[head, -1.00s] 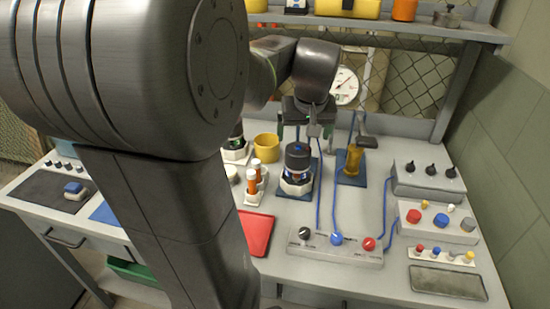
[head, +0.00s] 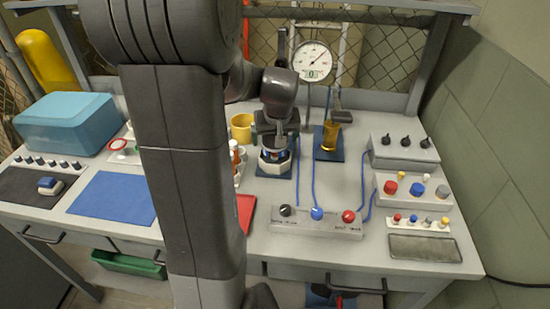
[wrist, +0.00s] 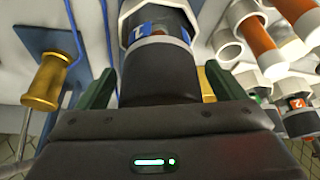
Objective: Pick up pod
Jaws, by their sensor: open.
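A dark cylindrical pod with a blue band marked 1 (wrist: 160,70) stands in a white hexagonal holder (wrist: 165,10). In the head view only the lower part of the pod (head: 275,154) shows under my gripper (head: 274,140). In the wrist view my gripper (wrist: 157,88) is open, with one green finger on each side of the dark end of the pod. I cannot tell whether the fingers touch it. A second dark pod with an orange label marked 2 (wrist: 297,104) stands at the right of the wrist view.
A brass cylinder (head: 331,135) on a blue plate stands to the right. Orange-and-white tubes (wrist: 255,35) and a yellow cup (head: 241,127) are close by. A control box with knobs (head: 318,220) lies in front, with blue cables running behind it. A gauge (head: 312,62) hangs at the back.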

